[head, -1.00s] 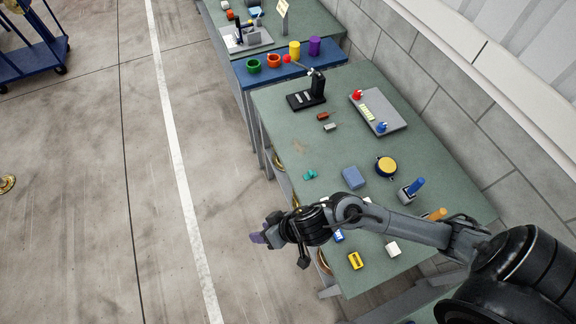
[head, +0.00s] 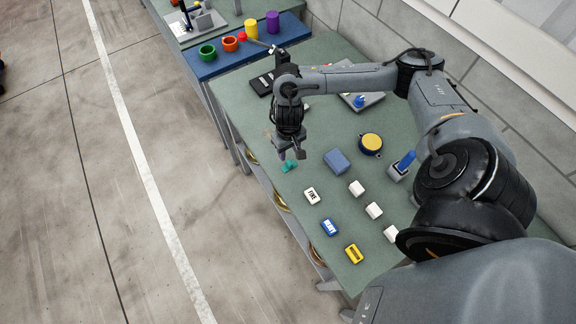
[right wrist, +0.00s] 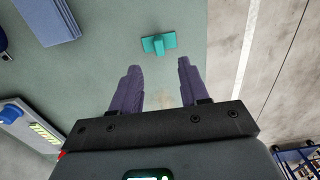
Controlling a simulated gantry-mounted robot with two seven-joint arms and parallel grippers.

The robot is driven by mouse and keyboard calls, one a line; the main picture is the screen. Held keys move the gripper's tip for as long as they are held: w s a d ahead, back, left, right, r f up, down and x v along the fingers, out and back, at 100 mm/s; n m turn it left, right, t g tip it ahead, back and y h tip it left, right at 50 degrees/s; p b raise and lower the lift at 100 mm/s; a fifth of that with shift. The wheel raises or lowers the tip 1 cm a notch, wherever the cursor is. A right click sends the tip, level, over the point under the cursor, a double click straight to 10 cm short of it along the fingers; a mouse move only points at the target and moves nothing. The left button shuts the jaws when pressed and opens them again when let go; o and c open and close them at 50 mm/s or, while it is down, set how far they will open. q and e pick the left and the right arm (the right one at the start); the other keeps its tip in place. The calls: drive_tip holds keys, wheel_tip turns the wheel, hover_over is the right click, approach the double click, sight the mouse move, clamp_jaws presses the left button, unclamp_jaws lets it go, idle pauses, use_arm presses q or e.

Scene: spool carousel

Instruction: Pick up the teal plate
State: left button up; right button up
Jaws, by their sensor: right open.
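The teal plate (head: 289,166) is a small teal piece lying near the left edge of the green table (head: 240,105). In the right wrist view the teal plate (right wrist: 158,44) shows a flat bar with a raised block in the middle. My right gripper (head: 291,156) points down, right beside the plate in the head view. In the right wrist view the right gripper's two purple fingers (right wrist: 158,64) are apart and empty, with the plate just beyond their tips, not between them. My left gripper is in neither view.
A blue block (head: 337,160) and a yellow-topped round tin (head: 371,143) lie to the right of the plate. Labelled white, blue and yellow blocks (head: 329,227) and white cubes (head: 373,210) lie nearer. A blue bench (head: 225,62) with coloured cups adjoins the far end.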

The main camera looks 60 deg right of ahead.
sight(289, 163)
drive_tip(key=shift+s+f+b, duration=0.1)
drive_tip(key=shift+f+b, duration=0.2)
drive_tip(key=shift+f, duration=3.3)
drive_tip(key=shift+c, duration=0.4)
clamp_jaws()
